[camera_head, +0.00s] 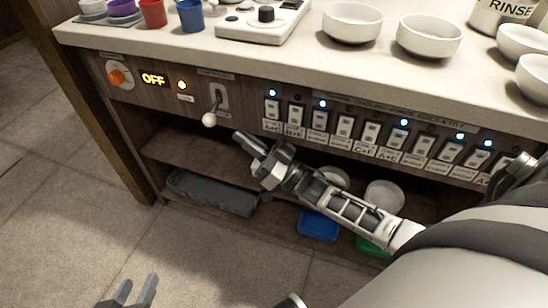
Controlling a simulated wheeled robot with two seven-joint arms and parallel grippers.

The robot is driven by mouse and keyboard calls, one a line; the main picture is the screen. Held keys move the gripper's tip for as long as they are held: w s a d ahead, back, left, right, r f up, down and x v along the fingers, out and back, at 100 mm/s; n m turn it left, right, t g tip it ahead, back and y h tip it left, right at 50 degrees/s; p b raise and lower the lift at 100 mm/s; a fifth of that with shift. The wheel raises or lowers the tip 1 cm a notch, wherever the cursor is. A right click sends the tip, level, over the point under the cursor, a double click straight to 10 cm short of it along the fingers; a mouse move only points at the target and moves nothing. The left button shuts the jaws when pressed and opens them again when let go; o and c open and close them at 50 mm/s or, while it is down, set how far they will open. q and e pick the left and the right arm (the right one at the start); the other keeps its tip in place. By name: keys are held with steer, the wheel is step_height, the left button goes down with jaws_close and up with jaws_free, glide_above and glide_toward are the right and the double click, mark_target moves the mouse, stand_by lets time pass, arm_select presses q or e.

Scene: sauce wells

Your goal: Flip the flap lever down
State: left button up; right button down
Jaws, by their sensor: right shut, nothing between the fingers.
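The flap lever (210,118) is a short metal stem with a white ball knob. It comes out of a light slotted plate on the wooden front panel, and the knob hangs at the plate's lower left. My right gripper (241,139) comes in from the right and is shut and empty. Its tips are a little right of and below the knob, and look apart from it. My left gripper (134,291) is at the bottom edge, far from the lever, with its fingers apart and nothing between them.
An orange knob (117,77) and a lit OFF display (153,79) are left of the lever. A row of labelled rocker switches (344,126) runs to the right. White bowls (352,22) and cups stand on the counter (300,65). A grey tray (212,193) lies on the shelf below.

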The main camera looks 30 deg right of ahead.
arm_select(q)
steer(key=shift+w+r, duration=0.1)
steer(key=shift+r, duration=0.1)
arm_select(e)
steer(key=v, duration=0.8)
steer(key=shift+s+d, duration=0.2)
steer(key=shift+s, duration=0.1)
arm_select(q)
steer(key=shift+f, duration=0.1)
